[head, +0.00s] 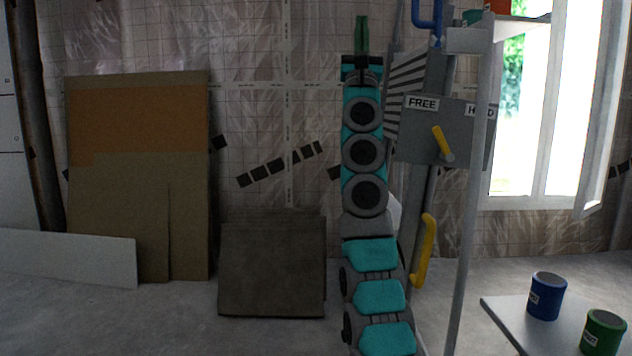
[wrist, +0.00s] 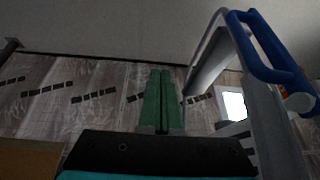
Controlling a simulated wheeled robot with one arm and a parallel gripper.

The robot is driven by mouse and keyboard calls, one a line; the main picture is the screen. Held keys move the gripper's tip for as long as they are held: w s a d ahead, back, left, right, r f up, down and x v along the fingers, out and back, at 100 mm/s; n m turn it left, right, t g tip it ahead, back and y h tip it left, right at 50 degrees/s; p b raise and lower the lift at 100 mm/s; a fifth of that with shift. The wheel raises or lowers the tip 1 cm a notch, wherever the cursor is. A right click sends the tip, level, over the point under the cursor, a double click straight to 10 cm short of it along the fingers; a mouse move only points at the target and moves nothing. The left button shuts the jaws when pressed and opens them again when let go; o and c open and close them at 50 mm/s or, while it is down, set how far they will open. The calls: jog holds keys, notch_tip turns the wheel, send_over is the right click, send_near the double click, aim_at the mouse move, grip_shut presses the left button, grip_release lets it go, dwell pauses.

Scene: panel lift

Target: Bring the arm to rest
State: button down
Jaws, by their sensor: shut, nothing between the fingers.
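My gripper (head: 361,35) is at the top of my raised arm in the head view, pointing straight up. In the wrist view its two green fingers (wrist: 160,102) lie together, shut and empty, against the far wall and ceiling. My teal and grey arm stands nearly vertical in the middle of the head view. It hides part of the panel lift behind it. No part of the gripper visibly touches anything.
The panel lift has a grey box (head: 421,147) with FREE and HOLD labels, a yellow lever (head: 442,143), a yellow handle (head: 425,250) and a blue handle (wrist: 272,50). Boards (head: 137,130) lean left. A blue tin (head: 546,296) and green tin (head: 602,333) stand right.

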jog(key=w+a+f+n+g+y+p, duration=0.15)
jog(key=w+a+n+g+y, duration=0.35)
jog(key=n, duration=0.5)
jog(key=w+a+f+n+g+y+b, duration=0.1)
jog(key=w+a+f+n+g+y, duration=0.25)
jog(key=n+y, duration=0.5)
jog(key=s+f+n+g+h+p, duration=0.15)
jog(key=s+f+n+g, duration=0.3)
jog(key=f, duration=0.75)
jog(key=s+f+n+g+h, duration=0.2)
jog(key=s+f+n+g, duration=0.3)
jog(key=f, duration=0.6)
jog(key=s+d+f+n+g+h, duration=0.2)
jog(key=s+d+f+n+g, duration=0.15)
jog(key=s+f, duration=0.8)
jog(key=s+d+f+n+g+h, duration=0.1)
jog(key=s+d+f+n+g, duration=0.25)
jog(key=s+f, duration=0.8)
jog(key=s+d+f+n+g+h, duration=0.1)
jog(key=s+f, duration=0.3)
jog(key=s, duration=0.5)
jog(key=s+d+f+n+g+h, duration=0.1)
jog(key=s+d+f+g, duration=0.2)
jog(key=s, duration=0.7)
jog(key=s+d+f+n+g+h+p, duration=0.1)
jog(key=s+d+f+g, duration=0.2)
jog(key=s+f, duration=0.3)
jog(key=s, duration=0.4)
jog(key=shift+s, duration=0.15)
